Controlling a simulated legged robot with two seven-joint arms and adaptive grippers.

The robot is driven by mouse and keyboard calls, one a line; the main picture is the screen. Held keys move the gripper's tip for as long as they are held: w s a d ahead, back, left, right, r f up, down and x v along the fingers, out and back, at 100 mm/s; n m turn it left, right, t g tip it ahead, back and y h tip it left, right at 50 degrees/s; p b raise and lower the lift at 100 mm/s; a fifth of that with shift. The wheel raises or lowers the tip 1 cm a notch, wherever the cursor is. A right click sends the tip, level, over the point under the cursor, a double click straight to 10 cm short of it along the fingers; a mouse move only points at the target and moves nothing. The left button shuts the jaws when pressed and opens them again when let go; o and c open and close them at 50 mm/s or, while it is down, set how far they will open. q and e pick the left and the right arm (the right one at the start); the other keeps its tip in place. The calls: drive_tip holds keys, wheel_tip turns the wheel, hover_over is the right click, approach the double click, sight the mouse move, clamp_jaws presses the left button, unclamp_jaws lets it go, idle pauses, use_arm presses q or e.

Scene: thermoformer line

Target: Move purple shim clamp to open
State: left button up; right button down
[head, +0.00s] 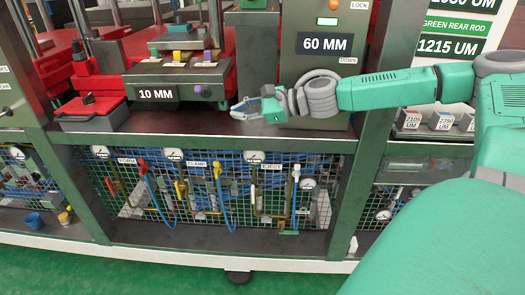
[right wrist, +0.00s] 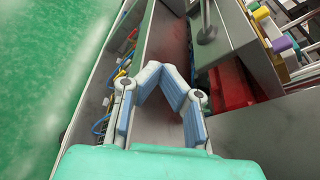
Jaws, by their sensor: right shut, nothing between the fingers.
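A purple clamp piece (head: 207,57) sits on the machine block above the 10 MM label, right of a yellow one (head: 177,56). In the right wrist view the purple piece (right wrist: 281,44) shows at the upper right. Whether the clamp is open or closed cannot be told. My right gripper (head: 241,106) is shut and empty, in front of the machine ledge, below and to the right of the purple piece and apart from it. In the right wrist view, the gripper (right wrist: 160,78) is over the ledge, with the purple piece to its right. My left gripper is out of view.
The 10 MM block (head: 155,94) overhangs the ledge (head: 200,122). A 60 MM panel (head: 325,44) with a lever stands to the right, close to my arm. Red blocks (head: 97,85) stand left. Below is a mesh bay with hoses, valves and gauges (head: 200,190).

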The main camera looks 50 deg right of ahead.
use_arm(q)
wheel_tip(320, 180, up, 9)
drive_tip(key=p, duration=0.8)
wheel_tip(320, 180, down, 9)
drive_tip(key=b, duration=0.8)
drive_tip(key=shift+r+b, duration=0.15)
drive_tip(key=shift+b, duration=0.25)
use_arm(e)
drive_tip(key=s+a+f+n+g+h, duration=0.3)
drive_tip(key=s+f+n, duration=0.4)
drive_tip(key=f, duration=0.5)
drive_tip(key=s+a+f+n+g+h, duration=0.3)
drive_tip(key=s+f+n, duration=0.4)
drive_tip(key=f, duration=0.5)
drive_tip(key=shift+s+a+f+n+g, duration=0.15)
drive_tip(key=shift+s+a+n+g, duration=0.25)
drive_tip(key=shift+s+a+g, duration=0.65)
drive_tip(key=shift+w+d+g, duration=0.25)
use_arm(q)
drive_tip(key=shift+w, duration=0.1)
